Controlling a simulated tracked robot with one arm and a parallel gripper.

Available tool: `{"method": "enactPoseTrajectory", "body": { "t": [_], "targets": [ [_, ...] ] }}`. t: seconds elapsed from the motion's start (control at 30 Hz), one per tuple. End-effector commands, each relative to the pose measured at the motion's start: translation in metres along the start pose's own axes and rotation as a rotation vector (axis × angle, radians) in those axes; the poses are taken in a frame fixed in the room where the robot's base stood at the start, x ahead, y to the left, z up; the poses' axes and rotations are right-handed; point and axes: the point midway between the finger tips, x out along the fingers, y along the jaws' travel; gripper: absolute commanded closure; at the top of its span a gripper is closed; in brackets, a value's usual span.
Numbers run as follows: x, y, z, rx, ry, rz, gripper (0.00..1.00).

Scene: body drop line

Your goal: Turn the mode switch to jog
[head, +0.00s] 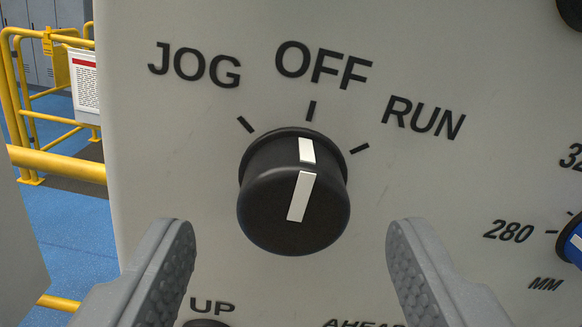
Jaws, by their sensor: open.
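The mode switch (293,208) is a round black knob with a white pointer line on a light grey panel. Its pointer is aimed up at the OFF mark (311,110). The JOG mark (245,124) is to the upper left of the knob and the RUN mark (360,149) is to the upper right. My gripper (290,262) is open, with its grey ridged fingers apart below and to either side of the knob. The fingers do not appear to touch the knob, and nothing is between them but the view of the knob and panel.
The grey panel (455,190) fills most of the view. A blue dial (573,243) with MM markings is at the right edge, and a black part (571,10) is at the top right. Labels UP and AHEAD are low on the panel. Yellow railings (58,163) stand behind at left.

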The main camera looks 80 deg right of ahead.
Motion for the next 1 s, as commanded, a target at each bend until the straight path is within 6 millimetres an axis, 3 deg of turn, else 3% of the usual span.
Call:
{"method": "enactPoseTrajectory", "body": {
  "t": [0.2, 0.6, 0.77, 1.0],
  "targets": [
    [0.019, -0.001, -0.001, 0.000, 0.001, -0.002, 0.43],
    [0.024, -0.001, 0.000, 0.000, 0.001, -0.001, 0.43],
    [0.024, -0.001, 0.000, 0.000, 0.001, -0.002, 0.87],
    [0.025, 0.000, 0.000, -0.007, 0.002, -0.002, 0.87]
  ]
}}
